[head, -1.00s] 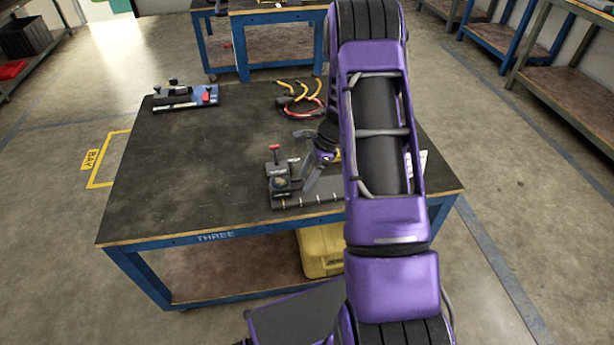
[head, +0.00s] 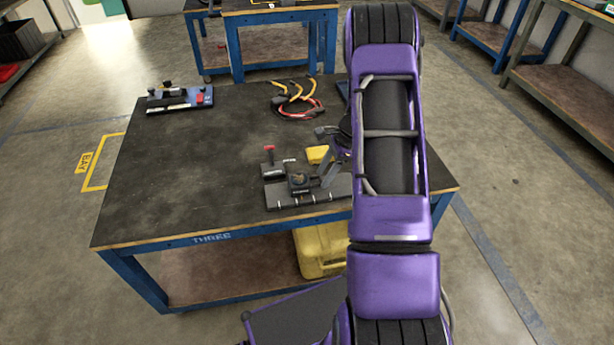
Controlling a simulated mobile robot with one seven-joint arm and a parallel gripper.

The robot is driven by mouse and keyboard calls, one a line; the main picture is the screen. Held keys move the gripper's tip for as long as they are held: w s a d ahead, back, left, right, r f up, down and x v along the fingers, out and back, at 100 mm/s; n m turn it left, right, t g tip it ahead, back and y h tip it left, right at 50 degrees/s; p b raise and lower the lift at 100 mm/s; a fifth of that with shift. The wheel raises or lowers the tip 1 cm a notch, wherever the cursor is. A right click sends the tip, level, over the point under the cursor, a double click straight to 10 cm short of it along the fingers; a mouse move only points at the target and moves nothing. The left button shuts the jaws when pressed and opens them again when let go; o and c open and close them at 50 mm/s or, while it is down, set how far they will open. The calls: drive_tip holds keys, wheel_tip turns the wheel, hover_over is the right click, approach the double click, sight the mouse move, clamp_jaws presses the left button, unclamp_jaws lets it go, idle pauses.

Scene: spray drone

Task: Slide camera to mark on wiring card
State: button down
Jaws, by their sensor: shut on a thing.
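The camera (head: 299,183) looks like a small dark block with a round top. It sits on a dark slide plate (head: 318,197) with pale marks along its front edge, near the front of the workbench. A post with a red knob (head: 269,150) stands at the plate's left end, left of the camera. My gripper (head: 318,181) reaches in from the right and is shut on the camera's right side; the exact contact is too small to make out. My purple arm hides the plate's right end. I cannot make out the wiring card.
A yellow block (head: 317,154) lies just behind the plate. Red and yellow cables (head: 297,100) lie at the back of the bench. A blue tool holder (head: 180,99) is at the back left.

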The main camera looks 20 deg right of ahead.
drive_tip(key=d, duration=0.3)
drive_tip(key=shift+s+d, duration=0.25)
drive_tip(key=shift+s, duration=0.05)
drive_tip(key=shift+c, duration=1.3)
unclamp_jaws()
drive_tip(key=shift+r, duration=0.1)
drive_tip(key=p+v, duration=0.2)
drive_tip(key=v, duration=1.5)
drive_tip(key=shift+r, duration=0.2)
drive_tip(key=shift+a, duration=0.1)
